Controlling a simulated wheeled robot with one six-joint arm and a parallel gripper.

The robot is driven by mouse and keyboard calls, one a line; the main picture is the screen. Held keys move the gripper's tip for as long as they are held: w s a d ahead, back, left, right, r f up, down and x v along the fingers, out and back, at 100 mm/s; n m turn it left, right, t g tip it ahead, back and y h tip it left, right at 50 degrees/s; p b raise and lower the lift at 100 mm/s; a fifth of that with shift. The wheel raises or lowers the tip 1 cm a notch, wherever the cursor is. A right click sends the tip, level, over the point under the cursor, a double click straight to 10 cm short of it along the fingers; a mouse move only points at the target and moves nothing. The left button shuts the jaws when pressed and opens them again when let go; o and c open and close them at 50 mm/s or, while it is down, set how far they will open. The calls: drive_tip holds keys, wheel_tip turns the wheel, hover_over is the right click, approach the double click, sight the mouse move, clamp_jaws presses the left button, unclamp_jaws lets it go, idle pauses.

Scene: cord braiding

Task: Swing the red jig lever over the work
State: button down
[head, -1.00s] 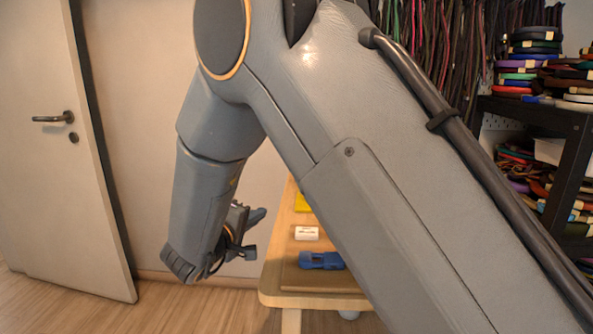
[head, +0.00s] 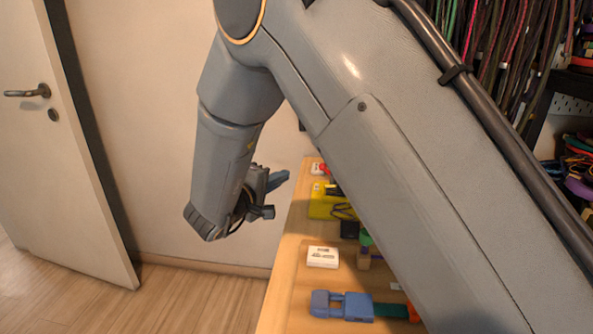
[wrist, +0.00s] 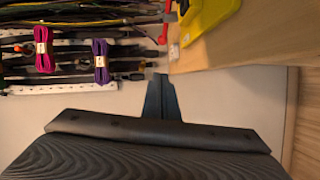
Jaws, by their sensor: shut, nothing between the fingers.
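A small red part (head: 323,168), likely the jig lever, shows at the far end of the table beside a yellow piece (head: 322,203). My arm hides much of what lies to their right. In the wrist view the red part (wrist: 166,30) sits at the table's edge next to the yellow piece (wrist: 212,14). My gripper (head: 282,179) hangs just left of the table edge, apart from the red part. In the wrist view its fingertips (wrist: 160,78) are together and empty, below the red part in the picture.
On the wooden table (head: 285,285) are a white box (head: 322,257) and a blue clamp-like piece (head: 342,305) nearer me. Cords hang on the wall (head: 490,45) at the right. A door (head: 40,150) stands at the left. The floor left of the table is clear.

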drive_tip(key=b+x, duration=0.1)
drive_tip(key=x, duration=0.8)
drive_tip(key=shift+w+d, duration=0.25)
drive_tip(key=shift+w+d+f, duration=0.15)
drive_tip(key=shift+d, duration=0.35)
drive_tip(key=shift+w+d+f, duration=0.1)
drive_tip(key=shift+d, duration=0.45)
drive_tip(key=shift+w+d+f+b, duration=0.15)
drive_tip(key=shift+w+d+b, duration=0.15)
drive_tip(key=shift+d, duration=0.4)
